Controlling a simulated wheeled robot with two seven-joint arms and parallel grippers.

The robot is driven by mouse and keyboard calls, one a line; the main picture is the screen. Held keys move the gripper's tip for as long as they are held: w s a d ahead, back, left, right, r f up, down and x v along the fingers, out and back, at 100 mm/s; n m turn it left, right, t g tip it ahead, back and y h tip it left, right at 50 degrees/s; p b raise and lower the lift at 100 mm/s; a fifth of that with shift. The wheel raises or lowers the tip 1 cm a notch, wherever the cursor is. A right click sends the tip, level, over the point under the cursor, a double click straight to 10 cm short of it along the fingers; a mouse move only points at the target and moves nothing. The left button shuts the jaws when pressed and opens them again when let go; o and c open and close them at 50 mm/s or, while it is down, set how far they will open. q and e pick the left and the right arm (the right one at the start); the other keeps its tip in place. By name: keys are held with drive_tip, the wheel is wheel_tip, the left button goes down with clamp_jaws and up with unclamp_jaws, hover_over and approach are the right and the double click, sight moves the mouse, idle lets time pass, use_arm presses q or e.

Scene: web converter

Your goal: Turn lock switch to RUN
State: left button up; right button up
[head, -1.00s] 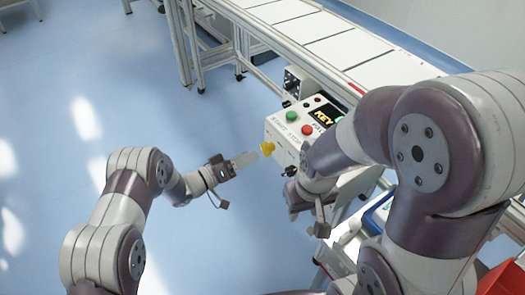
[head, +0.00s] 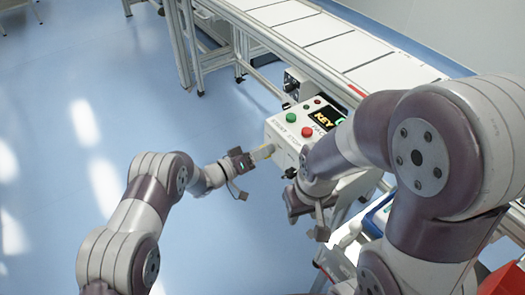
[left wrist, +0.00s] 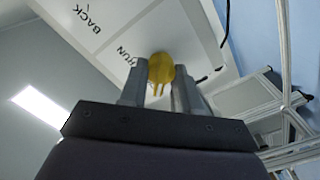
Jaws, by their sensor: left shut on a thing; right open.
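The white control box (head: 284,157) stands beside the conveyor, with a green button (head: 291,117), a red button (head: 307,132) and START and STOP lettering on top. My left gripper (head: 264,151) is at the box's left side face. In the left wrist view, its fingers (left wrist: 160,88) are shut on a yellow key-like piece (left wrist: 161,68), in front of a white panel marked RUN (left wrist: 122,56) and BACK (left wrist: 88,20). The lock is hidden behind the piece; I cannot tell if the piece is inserted. My right gripper (head: 294,200) is open, below and right of the box, partly hidden by its arm.
A display reading KEY (head: 324,117) is on the box top. The conveyor (head: 335,47) runs behind the box, on a metal frame. A small grey box with a black knob (head: 291,83) sits behind the control box. Open blue floor (head: 140,130) lies to the left.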

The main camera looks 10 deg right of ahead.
use_arm(q)
drive_tip(key=shift+f+m, duration=0.1)
drive_tip(key=shift+m, duration=0.2)
drive_tip(key=m+b, duration=0.2)
drive_tip(key=m, duration=0.1)
drive_tip(key=shift+m, duration=0.4)
drive_tip(key=m+b, duration=0.2)
drive_tip(key=m, duration=0.3)
drive_tip(key=shift+s+b, duration=0.15)
drive_tip(key=shift+b, duration=0.25)
drive_tip(key=m+b, duration=0.2)
drive_tip(key=m, duration=0.2)
drive_tip(key=shift+s+d+f+m, duration=0.1)
drive_tip(key=shift+m, duration=0.3)
drive_tip(key=shift+m+b, duration=1.35)
drive_tip(key=shift+m, duration=0.45)
drive_tip(key=o, duration=1)
